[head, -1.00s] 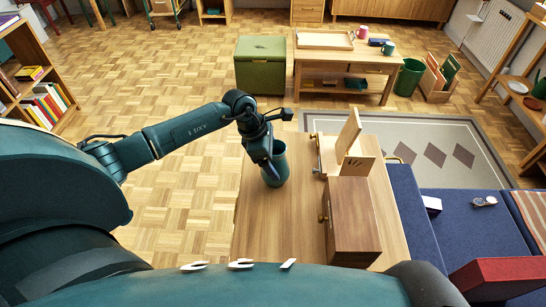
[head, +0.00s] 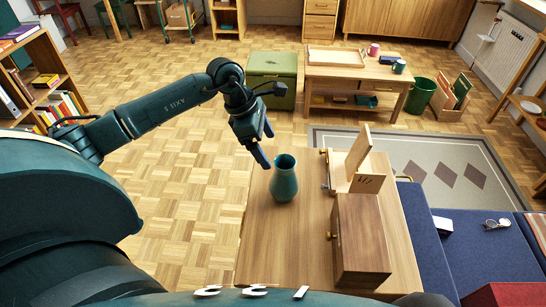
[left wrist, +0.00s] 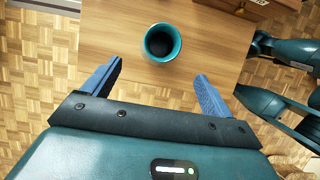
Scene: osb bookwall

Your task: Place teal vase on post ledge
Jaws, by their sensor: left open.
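The teal vase (head: 285,182) stands upright on the wooden table (head: 285,235), left of a brown box. It also shows from above in the left wrist view (left wrist: 162,43), its dark mouth facing the camera. My left gripper (head: 266,146) is open and empty, above and left of the vase, apart from it. In the left wrist view its two blue fingers (left wrist: 159,70) are spread wide, with the vase beyond their tips. I cannot pick out the post ledge for sure.
The brown box (head: 360,240) and a light wooden stand with an upright board (head: 358,150) occupy the table's right side. A blue sofa (head: 485,250) is to the right. A green chest (head: 272,80) and low table (head: 360,85) stand behind. Floor left of the table is clear.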

